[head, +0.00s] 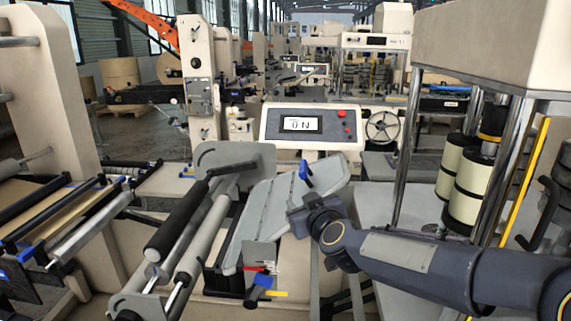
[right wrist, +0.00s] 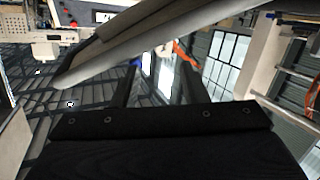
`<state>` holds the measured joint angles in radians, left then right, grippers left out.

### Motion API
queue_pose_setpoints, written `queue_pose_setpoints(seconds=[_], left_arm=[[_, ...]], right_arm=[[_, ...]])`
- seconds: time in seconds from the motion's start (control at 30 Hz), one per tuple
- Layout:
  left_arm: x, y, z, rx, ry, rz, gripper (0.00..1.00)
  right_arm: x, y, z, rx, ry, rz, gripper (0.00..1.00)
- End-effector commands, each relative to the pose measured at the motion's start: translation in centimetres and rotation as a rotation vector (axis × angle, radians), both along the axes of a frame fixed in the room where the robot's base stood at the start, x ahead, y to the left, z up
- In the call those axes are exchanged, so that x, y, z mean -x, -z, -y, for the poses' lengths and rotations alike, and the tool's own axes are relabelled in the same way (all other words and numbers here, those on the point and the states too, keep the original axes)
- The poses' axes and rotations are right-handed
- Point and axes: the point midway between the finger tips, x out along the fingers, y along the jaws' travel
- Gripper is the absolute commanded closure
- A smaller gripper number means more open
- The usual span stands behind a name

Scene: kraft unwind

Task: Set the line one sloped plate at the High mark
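The grey sloped plate (head: 285,205) stands tilted in the middle of the head view, its upper end toward the back right. A blue lever (head: 306,173) is at its upper end. At its lower end are a small grey upright plate (head: 261,254), a blue knob (head: 262,284) and red and yellow marks, too small to read. My right gripper (head: 300,212) is at the plate's right edge; contact cannot be told. In the right wrist view its dark fingers (right wrist: 155,88) are apart, with a pale edge (right wrist: 150,47) crossing beyond them. My left gripper is not in view.
A black roller (head: 176,221) and grey bars lie left of the plate. A control panel (head: 311,127) with a display and a handwheel (head: 382,127) stand behind. Chrome posts and cream rolls (head: 467,186) crowd the right side, close to my right arm.

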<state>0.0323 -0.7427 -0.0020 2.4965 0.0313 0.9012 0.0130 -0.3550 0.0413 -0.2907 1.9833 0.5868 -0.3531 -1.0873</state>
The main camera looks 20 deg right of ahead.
Motion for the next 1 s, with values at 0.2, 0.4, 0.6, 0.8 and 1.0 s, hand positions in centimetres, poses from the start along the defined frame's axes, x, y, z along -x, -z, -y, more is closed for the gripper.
queue_pose_setpoints(seconds=[0.2, 0.4, 0.6, 0.8, 1.0], left_arm=[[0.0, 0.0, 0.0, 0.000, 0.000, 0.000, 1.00], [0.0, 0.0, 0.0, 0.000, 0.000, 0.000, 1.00], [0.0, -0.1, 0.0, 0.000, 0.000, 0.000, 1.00], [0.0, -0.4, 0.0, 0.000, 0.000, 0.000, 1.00], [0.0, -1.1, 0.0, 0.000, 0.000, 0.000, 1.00]], right_arm=[[-2.4, -0.5, 0.9, 0.125, 0.097, 0.039, 0.60], [-4.5, -1.0, 1.8, 0.272, 0.214, 0.066, 0.60], [-5.6, -1.5, 2.3, 0.399, 0.317, 0.076, 0.60], [-7.2, -1.7, 3.4, 0.424, 0.342, 0.078, 0.60], [-10.2, -1.7, 4.8, 0.424, 0.340, 0.077, 0.60]])
